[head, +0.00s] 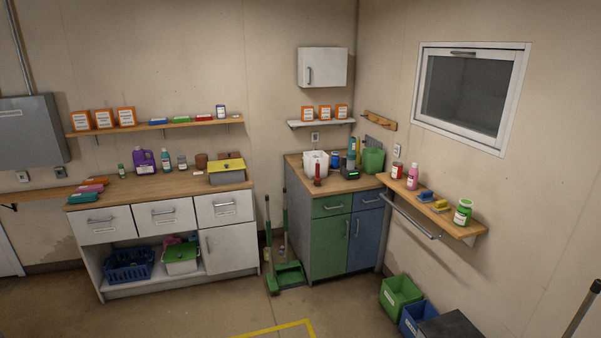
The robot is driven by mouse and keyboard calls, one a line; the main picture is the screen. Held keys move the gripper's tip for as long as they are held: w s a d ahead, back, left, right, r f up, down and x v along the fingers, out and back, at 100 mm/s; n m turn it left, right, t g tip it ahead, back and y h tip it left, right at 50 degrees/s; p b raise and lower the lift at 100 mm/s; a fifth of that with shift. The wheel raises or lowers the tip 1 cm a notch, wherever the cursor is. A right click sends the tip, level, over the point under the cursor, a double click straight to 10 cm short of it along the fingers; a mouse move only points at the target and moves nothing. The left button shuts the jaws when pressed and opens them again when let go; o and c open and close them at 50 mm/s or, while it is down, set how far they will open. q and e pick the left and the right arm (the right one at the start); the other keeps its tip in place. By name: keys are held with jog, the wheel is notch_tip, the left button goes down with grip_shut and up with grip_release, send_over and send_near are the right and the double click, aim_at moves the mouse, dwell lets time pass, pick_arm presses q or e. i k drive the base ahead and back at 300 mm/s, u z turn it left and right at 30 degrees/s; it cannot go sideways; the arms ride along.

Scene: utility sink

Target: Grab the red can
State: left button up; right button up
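A small red can (397,171) with a pale label stands upright at the far left end of the wooden wall shelf (459,228) on the right wall. A pink bottle (412,177) stands just to its right. Another red item, slim and upright (317,175), stands on the corner cabinet's counter in front of a white container. Neither of my grippers shows in the head view.
Blue and yellow sponges (433,201) and a green-labelled jar (463,212) share the shelf. A metal rail (411,217) runs below it. Green (400,293) and blue (416,317) bins sit on the floor beneath. A green broom and dustpan (287,276) stand left of the corner cabinet (332,240). The middle floor is clear.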

aim_at(397, 167)
jog(key=u, duration=0.05)
jog(key=i, duration=1.95)
jog(key=z, duration=0.45)
jog(key=i, duration=2.05)
jog(key=z, duration=0.4)
